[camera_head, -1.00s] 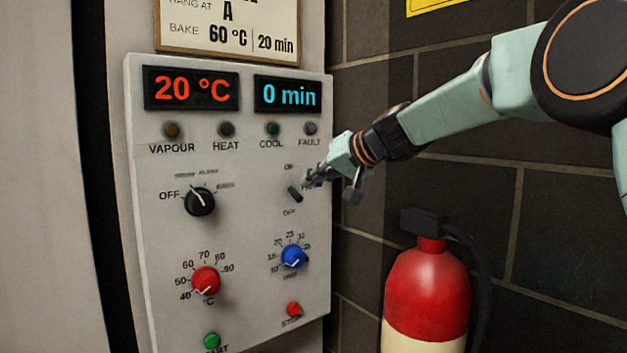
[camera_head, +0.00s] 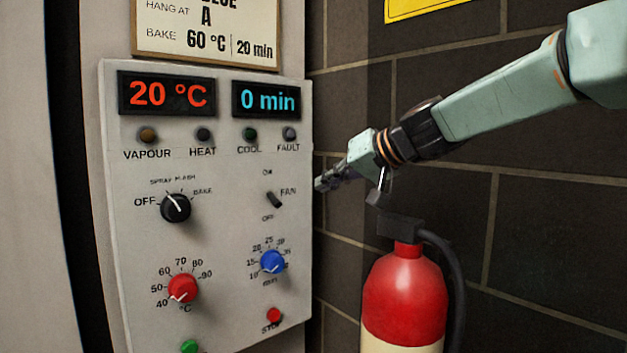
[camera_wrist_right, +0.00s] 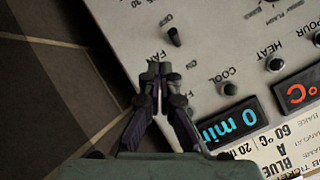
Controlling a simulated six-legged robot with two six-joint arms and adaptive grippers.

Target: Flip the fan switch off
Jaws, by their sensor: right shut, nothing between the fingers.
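The fan switch (camera_head: 274,200) is a small dark toggle on the grey control panel, between an ON mark above and an OFF mark below. Its lever slants, lower end to the right; I cannot tell surely which position it is in. It also shows in the right wrist view (camera_wrist_right: 174,37), beyond the fingertips. My right gripper (camera_head: 321,184) is shut and empty, just right of the panel's edge in the head view and apart from the switch. Its closed fingers show in the right wrist view (camera_wrist_right: 153,72). My left gripper is not in view.
The control panel (camera_head: 225,235) also carries a black selector knob (camera_head: 175,208), a red knob (camera_head: 183,288), a blue knob (camera_head: 272,262) and a red stop button (camera_head: 274,315). A fire extinguisher (camera_head: 405,290) stands below my right arm. A dark block wall (camera_head: 540,220) lies behind.

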